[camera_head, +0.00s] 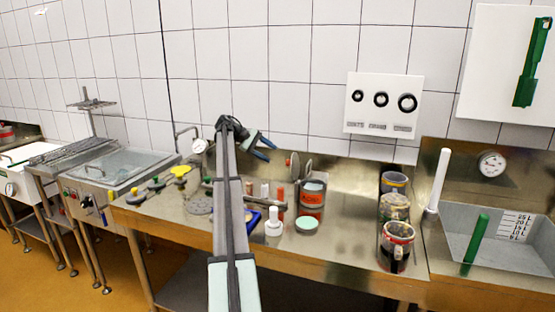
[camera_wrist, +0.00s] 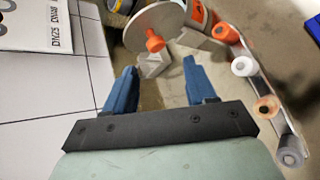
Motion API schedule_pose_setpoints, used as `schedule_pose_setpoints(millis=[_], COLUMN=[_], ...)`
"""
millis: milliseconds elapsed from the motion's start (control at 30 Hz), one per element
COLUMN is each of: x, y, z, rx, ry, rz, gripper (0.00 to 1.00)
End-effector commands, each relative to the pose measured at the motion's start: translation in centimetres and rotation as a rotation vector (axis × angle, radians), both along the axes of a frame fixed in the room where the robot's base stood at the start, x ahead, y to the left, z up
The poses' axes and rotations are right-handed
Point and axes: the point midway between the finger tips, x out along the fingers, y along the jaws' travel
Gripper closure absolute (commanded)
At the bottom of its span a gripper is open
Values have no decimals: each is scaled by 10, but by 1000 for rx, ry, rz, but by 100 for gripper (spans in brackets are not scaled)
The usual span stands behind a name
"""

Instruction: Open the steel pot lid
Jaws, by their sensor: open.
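A steel pot (camera_head: 312,200) with an orange-red label stands on the steel counter, right of my gripper. A round grey lid (camera_head: 303,168) with an orange knob stands steeply tilted at the pot's rim, and the pot's mouth looks uncovered. In the wrist view the lid (camera_wrist: 170,22) is at the top, its orange knob (camera_wrist: 155,44) facing me beyond the fingertips. My gripper (camera_head: 266,149) is open and empty, in the air left of the lid near the tiled wall. Its blue fingers (camera_wrist: 160,82) are apart from lid and knob. The lid partly hides the pot in the wrist view.
A rack of several small knobbed tools (camera_wrist: 265,105) lies right in the wrist view. A green-topped tin (camera_head: 307,224) and a white-handled tool (camera_head: 273,222) stand in front of the pot. Several jugs (camera_head: 396,240) stand at right. Counter between pot and jugs is clear.

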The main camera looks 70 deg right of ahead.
Motion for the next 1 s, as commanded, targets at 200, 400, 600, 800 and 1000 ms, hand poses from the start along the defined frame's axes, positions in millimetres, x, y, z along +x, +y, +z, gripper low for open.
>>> schedule_pose_setpoints(millis=[200, 400, 600, 800, 1000], x=[28, 40, 42, 42, 42], y=[9, 14, 15, 15, 15], z=[20, 28, 30, 29, 29], rx=[0, 0, 1, 1, 1], ry=[0, 1, 0, 0, 0], rz=[0, -1, -1, -1, -1], gripper=[44, 44, 44, 44, 44])
